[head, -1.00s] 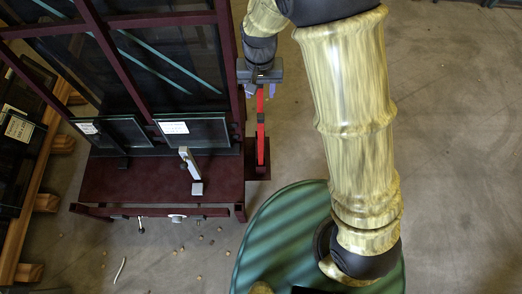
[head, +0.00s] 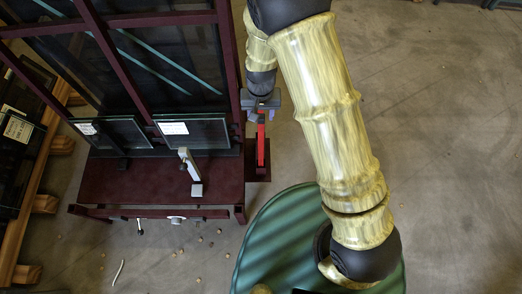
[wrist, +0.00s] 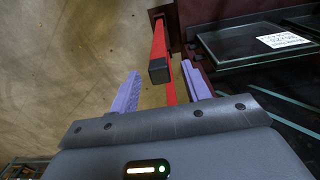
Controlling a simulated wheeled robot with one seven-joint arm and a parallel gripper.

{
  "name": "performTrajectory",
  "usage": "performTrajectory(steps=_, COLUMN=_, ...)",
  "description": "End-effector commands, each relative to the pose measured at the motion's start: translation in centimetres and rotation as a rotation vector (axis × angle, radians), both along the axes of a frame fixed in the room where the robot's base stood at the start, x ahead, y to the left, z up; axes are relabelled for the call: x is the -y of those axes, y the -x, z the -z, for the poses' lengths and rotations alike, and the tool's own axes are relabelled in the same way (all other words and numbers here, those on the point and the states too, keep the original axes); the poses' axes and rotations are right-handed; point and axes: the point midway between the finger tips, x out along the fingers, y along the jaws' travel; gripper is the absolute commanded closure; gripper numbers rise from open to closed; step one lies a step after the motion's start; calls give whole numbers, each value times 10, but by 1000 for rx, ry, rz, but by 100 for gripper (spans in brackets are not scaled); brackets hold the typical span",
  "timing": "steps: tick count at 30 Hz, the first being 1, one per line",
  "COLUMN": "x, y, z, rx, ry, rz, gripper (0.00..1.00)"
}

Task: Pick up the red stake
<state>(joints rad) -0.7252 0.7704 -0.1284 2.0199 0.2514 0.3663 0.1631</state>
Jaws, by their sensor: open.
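The red stake (head: 261,146) stands along the right side of the dark red glass frame (head: 160,182), its lower part near the frame's corner. My gripper (head: 260,114) is at the stake's upper part in the head view. In the wrist view my gripper (wrist: 160,88) is open, with a finger on each side of the stake. There is a wider gap on the left and the right finger is close to the stake.
Glass panes (head: 192,131) with white labels lean in the frame just left of my gripper. A grey clamp-like piece (head: 189,165) sits on the frame's base. A wooden rack (head: 40,165) is at far left. The floor at right is clear.

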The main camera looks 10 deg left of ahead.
Motion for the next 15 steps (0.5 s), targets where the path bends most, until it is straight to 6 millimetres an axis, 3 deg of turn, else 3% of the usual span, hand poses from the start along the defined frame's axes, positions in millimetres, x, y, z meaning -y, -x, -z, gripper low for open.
performTrajectory(steps=10, x=-1, y=0, z=3, rx=0, ry=0, rz=-1, gripper=53)
performTrajectory(steps=15, x=0, y=-1, z=19, rx=-2, ry=1, rz=0, gripper=53)
